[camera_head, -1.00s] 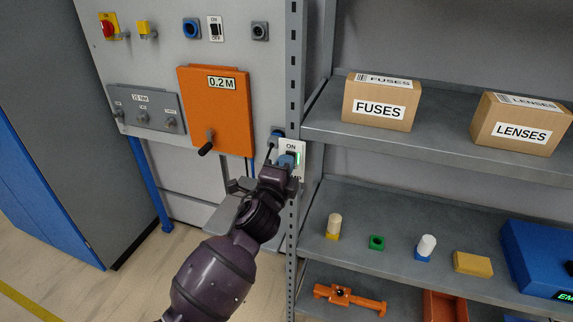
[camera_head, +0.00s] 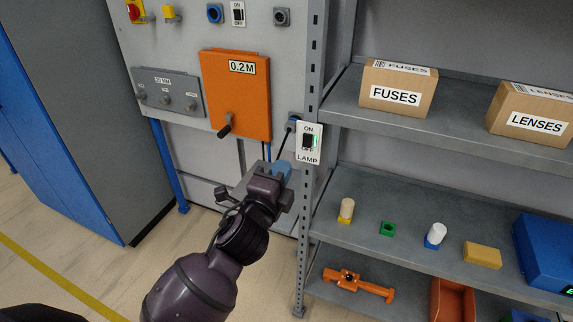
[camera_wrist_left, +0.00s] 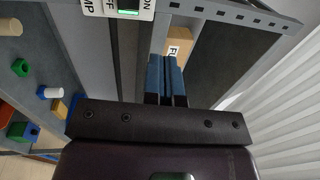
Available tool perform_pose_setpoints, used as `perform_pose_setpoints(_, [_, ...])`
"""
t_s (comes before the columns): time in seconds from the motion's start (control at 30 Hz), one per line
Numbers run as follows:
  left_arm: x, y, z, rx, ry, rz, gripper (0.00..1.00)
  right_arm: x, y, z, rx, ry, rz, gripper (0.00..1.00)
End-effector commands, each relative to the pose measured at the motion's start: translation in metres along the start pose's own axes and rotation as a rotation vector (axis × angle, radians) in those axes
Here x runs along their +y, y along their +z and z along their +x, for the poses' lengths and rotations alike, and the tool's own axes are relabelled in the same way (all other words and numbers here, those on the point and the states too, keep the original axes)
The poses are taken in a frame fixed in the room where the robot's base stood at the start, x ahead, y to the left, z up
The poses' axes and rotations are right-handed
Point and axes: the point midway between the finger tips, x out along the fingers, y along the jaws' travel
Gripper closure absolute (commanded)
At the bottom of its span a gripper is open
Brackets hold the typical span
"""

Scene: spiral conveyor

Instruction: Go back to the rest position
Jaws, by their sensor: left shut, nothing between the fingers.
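My left gripper (camera_head: 281,171) is in front of the panel and the shelf post in the head view, just below and left of the lamp switch (camera_head: 309,143). Its blue fingers are shut with nothing between them, and they show side by side in the left wrist view (camera_wrist_left: 167,76). The switch plate reads ON, OFF and LAMP, and a green light shows on it. It also shows at the top of the left wrist view (camera_wrist_left: 128,6). The fingers appear apart from the switch. My right gripper is not in view.
The shelf post (camera_head: 313,60) stands close to my left gripper. An orange box with a crank (camera_head: 236,95) is on the panel. The shelves carry a FUSES box (camera_head: 398,90), a LENSES box (camera_head: 530,115) and several small parts. Open floor (camera_head: 110,270) lies at lower left.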

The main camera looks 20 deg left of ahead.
Motion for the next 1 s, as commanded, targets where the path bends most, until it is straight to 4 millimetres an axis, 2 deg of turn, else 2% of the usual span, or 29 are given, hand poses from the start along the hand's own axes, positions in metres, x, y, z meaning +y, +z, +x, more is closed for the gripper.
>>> perform_pose_setpoints(0.63, [-0.001, -0.001, -0.002, 0.002, -0.001, -0.042, 1.00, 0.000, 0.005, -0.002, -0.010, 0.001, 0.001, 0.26])
perform_pose_setpoints(0.87, [0.009, -0.006, 0.000, 0.046, 0.037, -0.368, 1.00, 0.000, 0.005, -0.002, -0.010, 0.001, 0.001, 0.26])
perform_pose_setpoints(1.0, [0.035, -0.001, -0.005, 0.043, 0.107, -0.627, 1.00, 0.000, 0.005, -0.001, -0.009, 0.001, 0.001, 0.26])
